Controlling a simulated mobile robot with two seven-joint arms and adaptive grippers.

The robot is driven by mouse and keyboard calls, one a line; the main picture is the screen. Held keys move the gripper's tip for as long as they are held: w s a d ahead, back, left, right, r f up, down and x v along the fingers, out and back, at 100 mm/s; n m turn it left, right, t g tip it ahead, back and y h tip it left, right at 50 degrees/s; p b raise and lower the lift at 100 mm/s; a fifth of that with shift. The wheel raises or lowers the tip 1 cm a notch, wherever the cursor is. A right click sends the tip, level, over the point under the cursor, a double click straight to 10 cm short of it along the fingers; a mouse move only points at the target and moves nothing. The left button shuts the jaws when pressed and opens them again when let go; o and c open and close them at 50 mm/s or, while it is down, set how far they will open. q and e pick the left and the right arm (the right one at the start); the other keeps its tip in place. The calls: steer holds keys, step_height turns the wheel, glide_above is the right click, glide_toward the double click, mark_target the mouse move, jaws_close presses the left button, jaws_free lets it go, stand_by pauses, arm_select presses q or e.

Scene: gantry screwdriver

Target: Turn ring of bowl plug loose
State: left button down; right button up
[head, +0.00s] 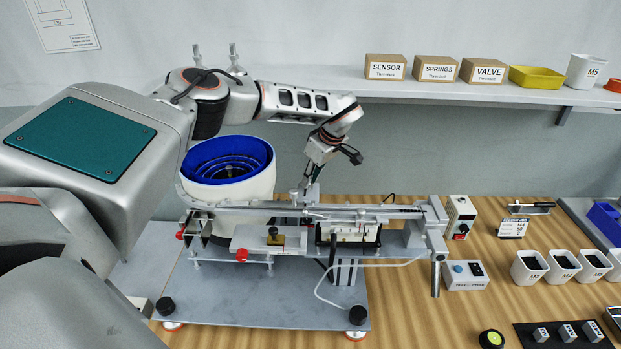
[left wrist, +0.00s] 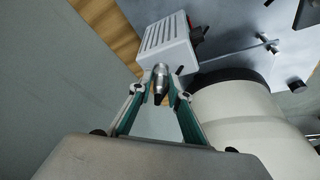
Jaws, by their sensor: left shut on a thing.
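In the left wrist view the metal ring of the bowl plug (left wrist: 160,71) sits at the side of a white vented box (left wrist: 168,44). My left gripper (left wrist: 160,88) is shut on this ring, a fingertip on each side. In the head view my left gripper (head: 307,184) reaches down behind the rail of the machine, just right of the feeder bowl (head: 228,172), a white drum with blue spiral tracks. There the plug and its ring are hidden behind the rail and fixtures. My right gripper is not in view.
The linear rail (head: 365,211) runs right from the bowl above a grey base plate (head: 265,300). A switch box (head: 461,216) and a control box (head: 466,276) stand to the right. A shelf (head: 450,91) with cartons is behind. In the left wrist view, the white drum is close to the right finger.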

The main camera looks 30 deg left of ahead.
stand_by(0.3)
arm_select(q)
steer(key=c, duration=1.9)
jaws_free()
steer(key=shift+v, duration=3.75)
